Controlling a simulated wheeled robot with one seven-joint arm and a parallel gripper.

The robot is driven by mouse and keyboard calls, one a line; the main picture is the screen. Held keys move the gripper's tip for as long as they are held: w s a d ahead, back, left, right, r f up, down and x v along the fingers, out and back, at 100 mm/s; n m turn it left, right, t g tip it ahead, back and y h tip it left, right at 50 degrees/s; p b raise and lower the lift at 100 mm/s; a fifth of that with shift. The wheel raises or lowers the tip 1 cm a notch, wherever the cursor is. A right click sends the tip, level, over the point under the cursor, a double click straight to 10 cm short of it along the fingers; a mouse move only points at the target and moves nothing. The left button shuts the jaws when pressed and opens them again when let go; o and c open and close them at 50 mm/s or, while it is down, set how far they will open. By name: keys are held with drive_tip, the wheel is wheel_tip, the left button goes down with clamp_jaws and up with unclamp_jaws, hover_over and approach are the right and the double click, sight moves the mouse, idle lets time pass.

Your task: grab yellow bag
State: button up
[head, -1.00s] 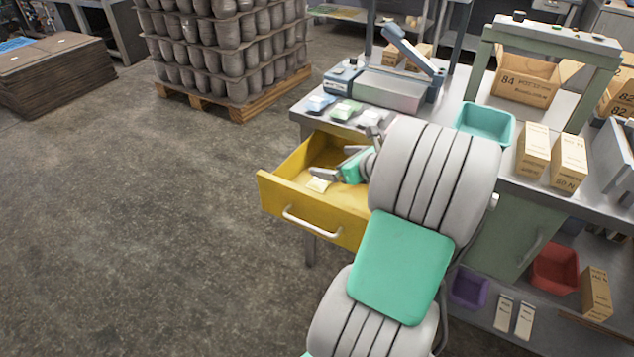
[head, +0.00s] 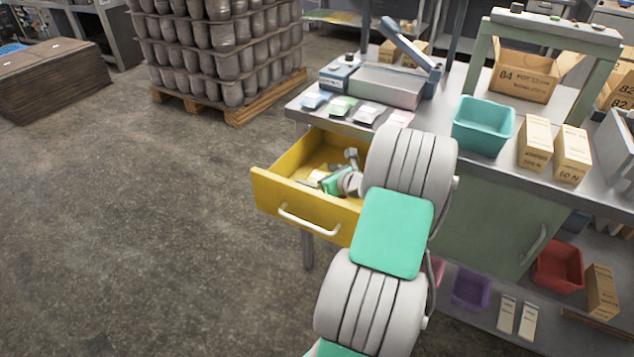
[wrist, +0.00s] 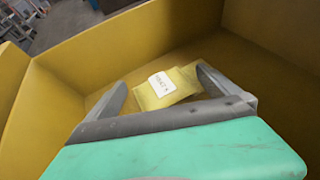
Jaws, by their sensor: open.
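The yellow bag (wrist: 167,88) lies on the floor of the open yellow drawer (wrist: 140,40), its white label facing up in the wrist view. My gripper (wrist: 160,84) is open inside the drawer, one finger to each side of the bag. In the wrist view the bag shows beyond and between the fingers; I cannot tell whether they touch it. In the head view my gripper (head: 332,169) is low in the drawer (head: 312,212), and the bag is mostly hidden behind it.
The drawer walls stand close around my gripper. On the worktop above are several small packets (head: 340,107), a sealing machine (head: 385,84), a teal bin (head: 483,125) and upright cartons (head: 535,143). The floor left of the drawer is clear.

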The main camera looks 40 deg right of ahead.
drive_tip(key=shift+w, duration=0.1)
drive_tip(key=shift+c, duration=0.2)
drive_tip(key=c, duration=1.4)
